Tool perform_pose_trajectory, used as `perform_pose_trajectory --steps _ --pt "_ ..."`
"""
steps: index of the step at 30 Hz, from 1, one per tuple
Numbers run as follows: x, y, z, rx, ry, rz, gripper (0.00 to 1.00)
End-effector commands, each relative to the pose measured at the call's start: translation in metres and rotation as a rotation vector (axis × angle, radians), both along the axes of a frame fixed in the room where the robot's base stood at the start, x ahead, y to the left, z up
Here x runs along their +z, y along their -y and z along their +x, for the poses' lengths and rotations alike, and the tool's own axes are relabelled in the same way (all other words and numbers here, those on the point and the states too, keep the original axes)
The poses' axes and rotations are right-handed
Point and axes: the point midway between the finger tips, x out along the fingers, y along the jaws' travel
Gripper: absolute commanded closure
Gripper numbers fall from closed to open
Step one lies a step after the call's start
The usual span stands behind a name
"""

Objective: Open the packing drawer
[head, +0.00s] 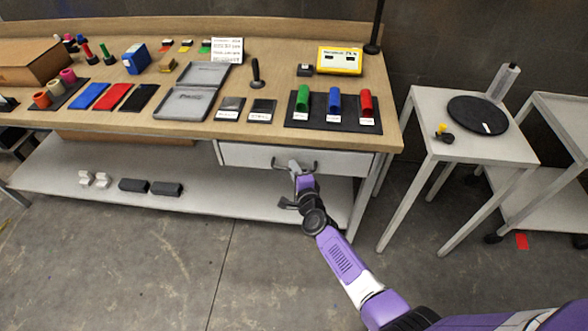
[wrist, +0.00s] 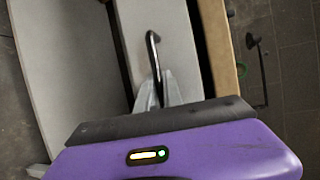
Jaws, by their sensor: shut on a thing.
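The packing drawer (head: 345,161) is a light grey front under the right end of the wooden workbench, and it also shows in the wrist view (wrist: 178,35). Its dark bar handle (head: 312,165) sits near the middle of the front. The drawer front appears close to the bench edge; I cannot tell whether there is a gap.
The benchtop (head: 230,130) holds several tools, pads and coloured cylinders. A lower shelf (head: 225,193) under the drawer carries small blocks. A side table (head: 435,105) with a black disc stands to the right. The floor before the bench is clear.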

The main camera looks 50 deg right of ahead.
Motion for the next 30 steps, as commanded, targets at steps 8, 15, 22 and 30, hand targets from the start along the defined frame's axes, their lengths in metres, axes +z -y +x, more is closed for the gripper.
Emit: perform_pose_trajectory --steps 8,15,22,30 --pt "-0.001 0.000 0.000 0.000 -0.001 0.000 1.00" --pt "-0.001 0.000 0.000 0.000 -0.001 0.000 1.00" --pt "-0.001 -0.001 -0.001 0.000 -0.002 0.001 1.00" --pt "0.000 -0.019 -0.015 0.002 -0.005 0.002 1.00"
